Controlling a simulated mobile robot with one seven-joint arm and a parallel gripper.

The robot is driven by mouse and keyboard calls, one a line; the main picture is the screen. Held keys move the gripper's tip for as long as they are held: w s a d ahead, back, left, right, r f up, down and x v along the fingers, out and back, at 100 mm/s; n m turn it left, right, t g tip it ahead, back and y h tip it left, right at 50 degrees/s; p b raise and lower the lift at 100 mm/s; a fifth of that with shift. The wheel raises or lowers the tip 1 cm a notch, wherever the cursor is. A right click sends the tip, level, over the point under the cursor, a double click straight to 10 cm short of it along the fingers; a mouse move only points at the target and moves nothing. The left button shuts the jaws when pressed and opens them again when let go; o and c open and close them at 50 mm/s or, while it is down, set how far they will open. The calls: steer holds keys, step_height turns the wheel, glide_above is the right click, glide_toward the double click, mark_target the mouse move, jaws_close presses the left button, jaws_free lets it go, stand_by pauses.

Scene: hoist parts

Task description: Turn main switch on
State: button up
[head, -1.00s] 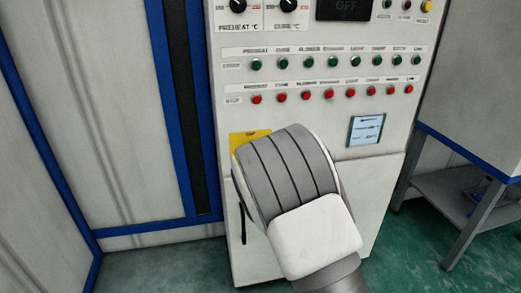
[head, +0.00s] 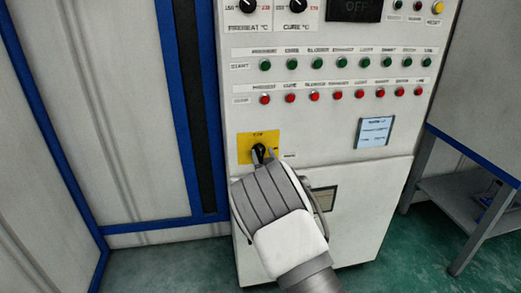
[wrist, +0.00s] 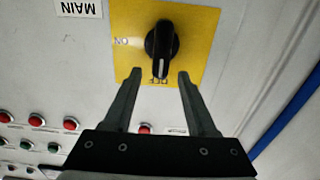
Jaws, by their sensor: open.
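The main switch is a black rotary knob (wrist: 161,42) on a yellow plate (wrist: 203,22), in the upper middle of the wrist view. The lettering appears upside down there, with ON to the left of the knob and OFF below it. The knob lies along the OFF direction. My gripper (wrist: 160,74) is open and empty. Its fingertips point at the plate, one to each side of the knob's lower end, with no visible grip on it. In the head view the knob (head: 259,151) shows on the yellow plate (head: 246,142), just above my wrist.
The white cabinet (head: 340,125) carries rows of green buttons (head: 314,63) and red buttons (head: 315,96), dials above and a small screen (head: 374,132). A dark display (head: 354,9) reads OFF. A grey bench (head: 470,185) stands at the right. Green floor shows below.

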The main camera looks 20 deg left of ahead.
mark_target(261, 151)
steer(key=shift+x, duration=1.8)
steer(key=shift+f, duration=0.1)
jaws_close()
